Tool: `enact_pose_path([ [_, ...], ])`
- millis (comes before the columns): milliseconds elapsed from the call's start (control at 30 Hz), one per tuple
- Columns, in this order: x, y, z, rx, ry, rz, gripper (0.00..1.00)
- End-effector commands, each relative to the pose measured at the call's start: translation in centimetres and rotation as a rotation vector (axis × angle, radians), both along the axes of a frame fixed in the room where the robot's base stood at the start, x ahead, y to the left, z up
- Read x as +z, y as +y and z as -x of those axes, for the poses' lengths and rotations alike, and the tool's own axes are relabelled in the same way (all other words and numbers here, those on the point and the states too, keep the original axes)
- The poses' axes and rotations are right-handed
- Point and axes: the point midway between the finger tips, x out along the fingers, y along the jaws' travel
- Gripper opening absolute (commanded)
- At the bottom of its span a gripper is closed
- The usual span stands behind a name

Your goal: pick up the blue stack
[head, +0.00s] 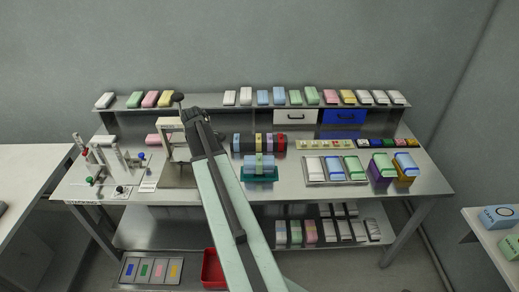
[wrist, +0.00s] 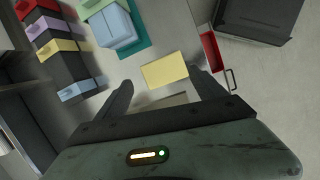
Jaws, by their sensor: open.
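A light-blue stack (head: 260,170) sits on a teal tray (head: 262,178) at the middle of the table. A pale yellow-green strip shows on it. In the wrist view the blue stack (wrist: 118,30) is at the upper left, on the teal tray (wrist: 143,35), with a green piece beside it. My gripper (wrist: 162,88) is open and empty, with its fingers apart below and right of the stack. In the head view my gripper (head: 190,115) is left of the stack, partly hidden by my arm. A flat yellow piece (wrist: 164,70) shows between and beyond the fingers.
A row of coloured pieces (head: 259,142) stands behind the stack; it also shows in the wrist view (wrist: 65,55). A tray of packs (head: 337,182) is to the right. A metal frame (head: 171,128) and rods stand left. A shelf (head: 245,107) runs along the back.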

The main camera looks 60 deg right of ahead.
Motion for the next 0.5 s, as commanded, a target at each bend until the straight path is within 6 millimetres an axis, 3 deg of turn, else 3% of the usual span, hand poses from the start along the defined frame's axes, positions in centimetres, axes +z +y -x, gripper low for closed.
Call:
enact_pose_path([
  [33,0.5,-3.7,1.7,0.018,0.035,-0.002,0.80],
  [100,0.5,-7.6,4.2,0.056,0.083,-0.008,0.80],
  [200,0.8,-11.7,7.5,0.099,0.138,-0.023,0.80],
  [333,1.1,-14.4,9.9,0.134,0.177,-0.038,0.80],
  [500,0.7,-14.6,10.4,0.143,0.184,-0.041,0.80],
])
